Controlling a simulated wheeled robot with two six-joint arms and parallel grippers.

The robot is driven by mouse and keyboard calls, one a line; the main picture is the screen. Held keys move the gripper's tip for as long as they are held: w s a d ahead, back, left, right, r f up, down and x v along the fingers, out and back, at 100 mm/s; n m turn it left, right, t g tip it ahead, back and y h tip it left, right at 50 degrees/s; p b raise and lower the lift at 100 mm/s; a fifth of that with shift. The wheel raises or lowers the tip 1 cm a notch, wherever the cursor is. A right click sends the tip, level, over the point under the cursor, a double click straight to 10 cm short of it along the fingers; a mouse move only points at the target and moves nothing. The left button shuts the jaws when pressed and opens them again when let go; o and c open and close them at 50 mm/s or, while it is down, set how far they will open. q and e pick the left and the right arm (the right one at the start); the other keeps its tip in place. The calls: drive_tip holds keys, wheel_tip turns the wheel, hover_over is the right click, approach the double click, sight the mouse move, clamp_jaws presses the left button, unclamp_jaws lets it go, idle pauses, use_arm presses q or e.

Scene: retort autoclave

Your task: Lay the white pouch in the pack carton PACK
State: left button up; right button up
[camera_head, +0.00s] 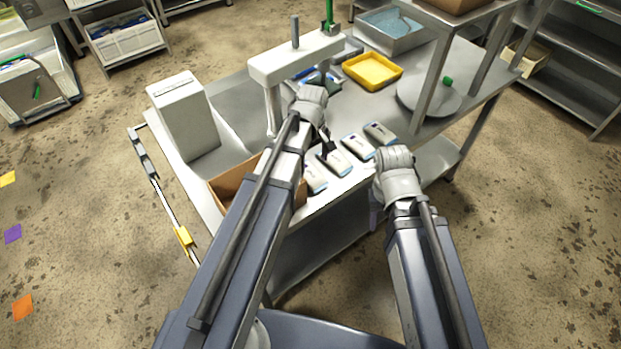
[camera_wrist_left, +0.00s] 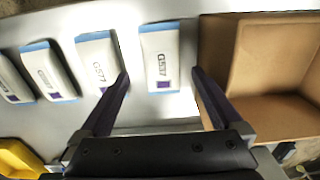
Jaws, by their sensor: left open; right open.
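Several white pouches with blue ends lie in a row on the bench. One pouch (camera_wrist_left: 158,55), nearest the carton, appears between my left fingertips in the left wrist view; it also shows in the head view (camera_head: 314,180). A second pouch (camera_wrist_left: 98,60) lies beside it, partly behind one finger. I cannot tell which is meant. My left gripper (camera_wrist_left: 160,78) is open and empty, its gap to the pouches unclear; it shows above the row in the head view (camera_head: 325,150). The open brown carton (camera_wrist_left: 210,50) is partly hidden by my left arm in the head view (camera_head: 228,183). My right gripper (camera_head: 375,206) is open.
A white box-shaped unit (camera_head: 185,115) stands behind the carton. A yellow tray (camera_head: 372,71) and a round grey plate (camera_head: 430,97) are further back. Bench legs rise at the right.

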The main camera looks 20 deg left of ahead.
sight(310, 173)
use_arm(q)
drive_tip(key=shift+f, duration=0.1)
drive_tip(key=f+b, duration=0.5)
drive_tip(key=shift+a, duration=0.25)
drive_tip(key=c, duration=1.5)
drive_tip(key=shift+r, duration=0.1)
wheel_tip(310, 173, up, 10)
drive_tip(key=p, duration=1)
